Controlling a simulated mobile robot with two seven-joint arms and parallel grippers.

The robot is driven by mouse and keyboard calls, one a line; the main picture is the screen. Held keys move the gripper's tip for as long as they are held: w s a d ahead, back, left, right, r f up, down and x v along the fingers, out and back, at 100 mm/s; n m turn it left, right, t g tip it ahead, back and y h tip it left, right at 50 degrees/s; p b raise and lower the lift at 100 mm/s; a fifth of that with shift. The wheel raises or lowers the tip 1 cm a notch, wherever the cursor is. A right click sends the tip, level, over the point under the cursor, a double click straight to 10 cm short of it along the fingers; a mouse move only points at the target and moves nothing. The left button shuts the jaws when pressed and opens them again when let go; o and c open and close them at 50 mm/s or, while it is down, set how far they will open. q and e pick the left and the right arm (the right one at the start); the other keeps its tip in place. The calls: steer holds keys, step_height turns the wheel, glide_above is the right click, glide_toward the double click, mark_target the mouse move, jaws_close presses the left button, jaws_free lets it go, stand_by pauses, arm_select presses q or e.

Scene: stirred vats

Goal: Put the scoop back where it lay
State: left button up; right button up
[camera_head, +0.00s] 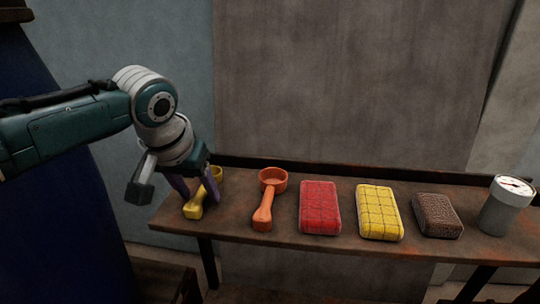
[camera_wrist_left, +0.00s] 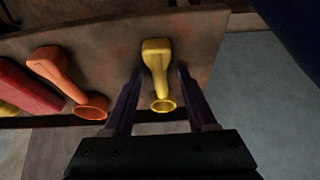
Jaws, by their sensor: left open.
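A yellow scoop (camera_head: 196,207) lies at the left end of a brown shelf table (camera_head: 340,238), its bowl toward the back. My left gripper (camera_head: 190,196) is open above it and partly hides it in the head view. In the left wrist view the yellow scoop (camera_wrist_left: 156,62) lies between the two open fingers of my left gripper (camera_wrist_left: 155,95), with no finger seen touching it. An orange scoop (camera_head: 264,207) lies to its right, also with its bowl toward the back; it shows in the left wrist view (camera_wrist_left: 62,77) too. My right gripper is out of view.
A red block (camera_head: 320,208), a yellow block (camera_head: 379,212) and a brown block (camera_head: 437,215) lie in a row to the right. A grey cylinder with a dial (camera_head: 505,207) stands at the right end. A low back edge runs behind them.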

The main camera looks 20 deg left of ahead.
arm_select(q)
steer(key=shift+s+r, duration=0.1)
steer(key=shift+r, duration=0.35)
steer(key=a+v, duration=0.1)
steer(key=v, duration=0.8)
steer(key=shift+d+p, duration=0.3)
steer(key=shift+d, duration=0.2)
